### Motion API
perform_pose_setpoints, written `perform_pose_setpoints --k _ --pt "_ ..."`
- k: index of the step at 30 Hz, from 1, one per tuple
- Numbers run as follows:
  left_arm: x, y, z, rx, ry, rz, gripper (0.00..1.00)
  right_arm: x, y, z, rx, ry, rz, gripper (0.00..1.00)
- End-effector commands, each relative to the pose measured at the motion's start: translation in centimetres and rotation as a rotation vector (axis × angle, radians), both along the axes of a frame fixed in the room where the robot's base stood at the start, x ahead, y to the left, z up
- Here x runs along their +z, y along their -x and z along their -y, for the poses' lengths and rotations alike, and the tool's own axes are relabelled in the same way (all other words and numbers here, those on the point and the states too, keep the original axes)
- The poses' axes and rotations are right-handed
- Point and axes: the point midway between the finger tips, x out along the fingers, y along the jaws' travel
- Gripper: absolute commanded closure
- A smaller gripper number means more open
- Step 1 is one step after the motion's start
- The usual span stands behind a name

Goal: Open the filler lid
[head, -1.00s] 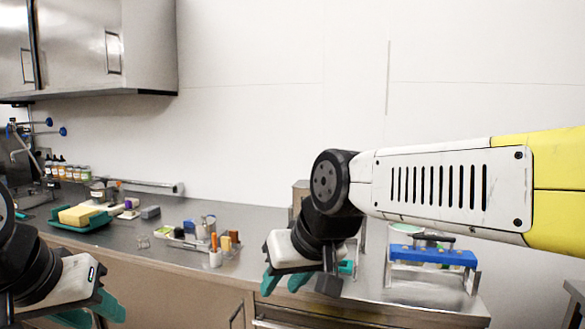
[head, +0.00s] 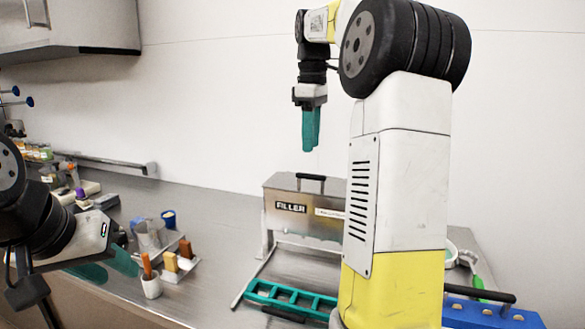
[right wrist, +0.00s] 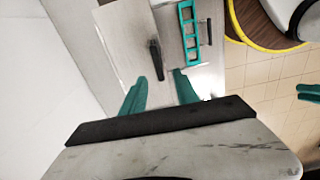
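The filler (head: 330,222) is a steel box labelled FILLER on a stand on the counter, partly hidden by my right arm. Its flat lid (head: 280,181) is down, with a black bar handle (head: 311,177) on top. The handle also shows in the right wrist view (right wrist: 156,60), lying just beyond the fingertips. My right gripper (head: 311,147) points straight down above the lid, clear of the handle. Its teal fingers stand apart and empty in the right wrist view (right wrist: 158,82). My left gripper (head: 108,268) is at the lower left, fingers apart and empty, away from the filler.
A teal slotted tray (head: 290,299) lies in front of the filler. A blue rack (head: 490,314) is at the lower right. A white cup (head: 151,286) with an orange-handled tool and small containers stand to the left. The wall is close behind the filler.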

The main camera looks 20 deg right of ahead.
Motion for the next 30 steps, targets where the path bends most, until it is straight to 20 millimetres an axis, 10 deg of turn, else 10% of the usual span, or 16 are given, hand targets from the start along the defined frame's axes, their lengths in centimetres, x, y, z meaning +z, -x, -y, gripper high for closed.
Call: perform_pose_setpoints --k 18,30 --pt "0.0 0.0 0.0 0.0 0.0 0.0 0.64 -7.1 -0.4 0.4 0.024 0.005 -0.019 0.64" --pt "0.0 0.0 0.0 0.0 0.0 0.0 0.64 -7.8 -0.5 0.4 0.023 0.005 -0.015 0.7"
